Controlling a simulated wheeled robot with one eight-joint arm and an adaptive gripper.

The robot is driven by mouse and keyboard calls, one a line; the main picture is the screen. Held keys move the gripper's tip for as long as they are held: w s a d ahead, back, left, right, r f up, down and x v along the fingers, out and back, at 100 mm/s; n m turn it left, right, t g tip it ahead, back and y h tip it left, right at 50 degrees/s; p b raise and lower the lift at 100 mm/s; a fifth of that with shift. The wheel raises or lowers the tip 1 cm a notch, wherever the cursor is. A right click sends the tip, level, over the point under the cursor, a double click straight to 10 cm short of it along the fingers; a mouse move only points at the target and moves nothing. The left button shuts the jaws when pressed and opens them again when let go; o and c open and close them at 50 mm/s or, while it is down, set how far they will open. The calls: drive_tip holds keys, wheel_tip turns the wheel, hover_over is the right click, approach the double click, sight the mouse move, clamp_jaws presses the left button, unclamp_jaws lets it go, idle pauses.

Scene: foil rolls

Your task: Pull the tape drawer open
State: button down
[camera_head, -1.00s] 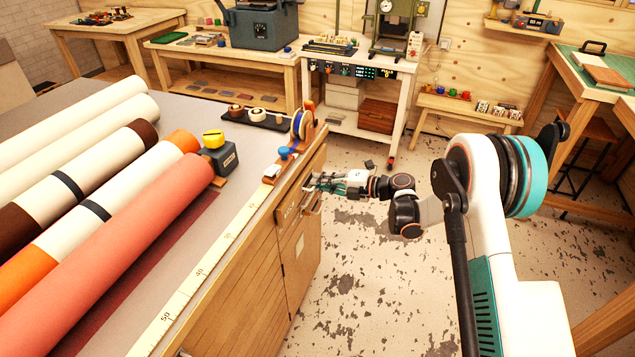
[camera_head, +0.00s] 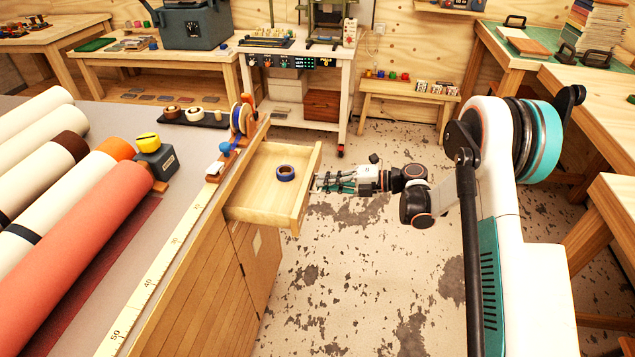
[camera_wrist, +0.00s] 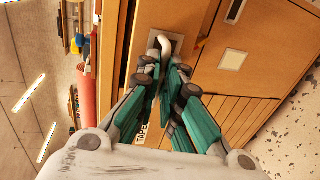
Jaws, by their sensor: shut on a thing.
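The tape drawer (camera_head: 262,195) stands well out from the side of the wooden bench in the head view. A blue roll of tape (camera_head: 285,173) lies inside it. My gripper (camera_head: 320,183) is at the drawer's front, on its outer face. In the wrist view the drawer front (camera_wrist: 185,17) fills the upper middle, with a label reading TAPE (camera_wrist: 141,133) partly behind my fingers. My gripper (camera_wrist: 166,58) is shut on the pale drawer handle (camera_wrist: 163,43), whose far end shows between the fingertips.
The bench top bears long rolls (camera_head: 85,220), a yellow-topped block (camera_head: 155,155), a tape dispenser (camera_head: 242,118) and a yellow ruler (camera_head: 150,280). A white cart (camera_head: 338,100) stands behind the drawer. The floor (camera_head: 350,290) right of the bench is open.

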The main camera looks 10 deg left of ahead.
drive_tip(key=shift+d, duration=0.15)
drive_tip(key=c, duration=1.8)
unclamp_jaws()
drive_tip(key=shift+o, duration=0.2)
drive_tip(key=v, duration=1.2)
